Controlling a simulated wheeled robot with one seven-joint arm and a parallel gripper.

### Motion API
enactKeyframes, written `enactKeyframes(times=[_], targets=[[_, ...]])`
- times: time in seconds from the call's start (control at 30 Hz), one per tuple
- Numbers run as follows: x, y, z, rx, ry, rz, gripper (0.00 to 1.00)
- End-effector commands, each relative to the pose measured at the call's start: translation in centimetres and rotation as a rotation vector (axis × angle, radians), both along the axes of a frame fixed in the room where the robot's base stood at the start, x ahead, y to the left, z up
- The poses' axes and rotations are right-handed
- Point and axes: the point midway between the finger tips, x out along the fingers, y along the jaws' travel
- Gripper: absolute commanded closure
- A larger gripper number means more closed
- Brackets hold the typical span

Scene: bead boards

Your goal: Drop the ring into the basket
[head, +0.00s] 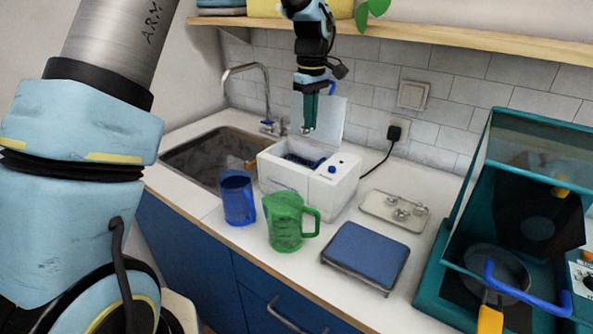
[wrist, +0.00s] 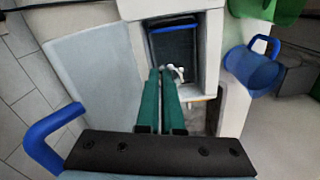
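My gripper (head: 307,128) points down over the open white fryer (head: 285,178), its two green fingers close together. A small silvery piece, seemingly the ring (wrist: 175,72), is at the fingertips, held between them; its exact shape is too small to tell. The dark basket (head: 298,159) sits inside the fryer's opening. In the wrist view the basket (wrist: 174,46) shows beyond the fingertips, with a blue bar across its far end. The ring appears above the basket's near part and apart from it. The fryer's lid (head: 331,122) stands open behind.
A blue jug (head: 237,198) and a green jug (head: 285,222) stand in front of the fryer. A pale tray (head: 378,213) with several silvery pieces lies right. A blue-topped scale (head: 366,255), teal hooded cooker (head: 440,270), sink (head: 205,158) and overhead shelf (head: 450,38) surround the area.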

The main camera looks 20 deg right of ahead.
Motion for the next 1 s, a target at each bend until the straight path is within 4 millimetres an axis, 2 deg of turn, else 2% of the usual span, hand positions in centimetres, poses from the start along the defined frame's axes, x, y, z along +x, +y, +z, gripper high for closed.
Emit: enactKeyframes(times=[0.43,0.57,0.83,1.0], targets=[[0.0,0.1,-5.0,0.002,0.002,0.001,1.00],[0.0,0.1,-5.7,0.001,0.000,0.001,1.00],[0.0,0.1,-5.6,0.000,0.000,0.001,1.00],[0.0,0.0,-5.6,0.001,0.000,0.001,0.78]])
